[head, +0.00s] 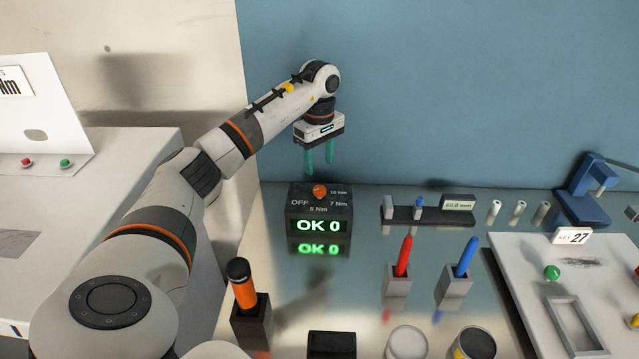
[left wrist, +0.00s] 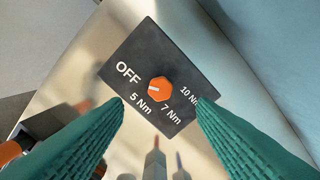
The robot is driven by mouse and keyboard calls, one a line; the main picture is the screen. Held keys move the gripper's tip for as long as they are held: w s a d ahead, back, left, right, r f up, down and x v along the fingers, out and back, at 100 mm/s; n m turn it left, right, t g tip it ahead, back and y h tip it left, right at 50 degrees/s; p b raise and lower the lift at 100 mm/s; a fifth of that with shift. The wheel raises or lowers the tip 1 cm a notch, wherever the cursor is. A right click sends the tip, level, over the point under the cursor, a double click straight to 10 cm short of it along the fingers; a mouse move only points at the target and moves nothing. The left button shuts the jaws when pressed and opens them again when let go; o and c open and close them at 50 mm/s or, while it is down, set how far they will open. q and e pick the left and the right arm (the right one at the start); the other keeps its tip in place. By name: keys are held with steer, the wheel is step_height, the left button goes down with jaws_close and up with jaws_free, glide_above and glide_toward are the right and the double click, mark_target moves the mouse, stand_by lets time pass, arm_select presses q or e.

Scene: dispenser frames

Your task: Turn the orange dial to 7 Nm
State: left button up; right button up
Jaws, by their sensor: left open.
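The orange dial (head: 319,191) sits on top of a dark box (head: 318,211) labelled OFF, 5 Nm, 7 Nm and 10 Nm. The box's front display (head: 318,226) reads "OK 0" in green. In the left wrist view the dial (left wrist: 160,89) is six-sided, and its white mark lies on its left side, toward OFF. My left gripper (head: 319,162) is open and empty, pointing down above the dial and apart from it. Its green fingers show on either side of the dial in the left wrist view. My right gripper is out of view.
An orange-handled tool (head: 242,286) stands in a holder in front of the box. Red (head: 403,256) and blue (head: 465,257) tools stand in holders to the right. A dark rack (head: 428,215) lies right of the box. The blue wall (head: 430,90) is close behind.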

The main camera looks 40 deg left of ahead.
mark_target(319, 189)
arm_select(q)
step_height(319, 189, down, 8)
steer(key=shift+r+p, duration=0.2)
steer(key=shift+p, duration=0.45)
steer(key=shift+c, duration=0.5)
steer(key=c, duration=0.9)
